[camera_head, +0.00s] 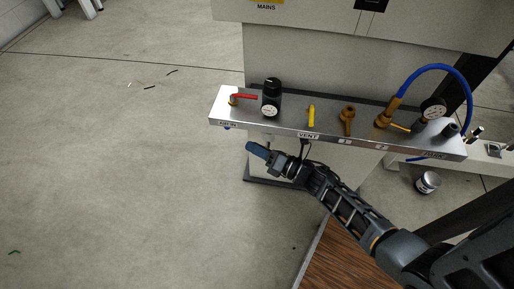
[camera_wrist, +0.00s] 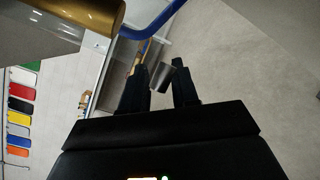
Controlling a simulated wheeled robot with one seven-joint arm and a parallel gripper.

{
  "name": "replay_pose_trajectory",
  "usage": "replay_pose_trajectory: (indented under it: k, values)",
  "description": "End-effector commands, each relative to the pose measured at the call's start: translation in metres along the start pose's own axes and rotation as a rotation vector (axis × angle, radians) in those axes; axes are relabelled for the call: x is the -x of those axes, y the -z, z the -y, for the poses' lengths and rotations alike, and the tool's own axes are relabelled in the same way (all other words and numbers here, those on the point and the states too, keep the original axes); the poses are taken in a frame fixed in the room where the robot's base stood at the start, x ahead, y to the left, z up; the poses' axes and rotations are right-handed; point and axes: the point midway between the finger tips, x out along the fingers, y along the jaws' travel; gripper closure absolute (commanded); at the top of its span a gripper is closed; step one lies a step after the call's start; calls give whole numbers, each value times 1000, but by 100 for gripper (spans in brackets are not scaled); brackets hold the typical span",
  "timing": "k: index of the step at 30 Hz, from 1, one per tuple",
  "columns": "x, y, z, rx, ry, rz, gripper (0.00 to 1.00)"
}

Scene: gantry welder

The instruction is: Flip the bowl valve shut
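My gripper (camera_head: 258,149) is just below the front edge of the steel valve panel, left of the VENT label. In the wrist view my gripper (camera_wrist: 160,65) shows two dark fingers standing apart. A small grey tapered piece (camera_wrist: 162,76) shows between them; I cannot tell whether it is touched or lies beyond. No part is readably marked as the bowl valve. On the panel's top are a red lever (camera_head: 243,96) at the left, a black regulator with a white gauge (camera_head: 271,110), and a yellow lever (camera_head: 311,116). The panel's underside is mostly hidden.
The steel panel (camera_head: 222,112) also carries brass fittings (camera_head: 347,121) and a blue hose (camera_head: 446,67). In the wrist view a large brass-coloured cylinder (camera_wrist: 75,14) is close at upper left, with a blue hose (camera_wrist: 155,22) near it. A tin (camera_head: 428,182) stands at right. The left floor is mostly clear.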

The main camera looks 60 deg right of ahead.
Motion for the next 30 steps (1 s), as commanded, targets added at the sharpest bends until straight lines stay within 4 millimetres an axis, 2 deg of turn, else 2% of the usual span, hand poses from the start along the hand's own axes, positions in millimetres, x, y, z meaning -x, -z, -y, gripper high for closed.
replay_pose_trajectory:
  k: [1, 9, 19, 30]
  values:
    - [0, 0, 0, 0, 0, 0, 76]
    - [0, 0, 0, 0, -1, 0, 100]
    - [0, 1, 1, -6, -18, 11, 100]
    - [-1, 0, -1, -63, -139, 101, 100]
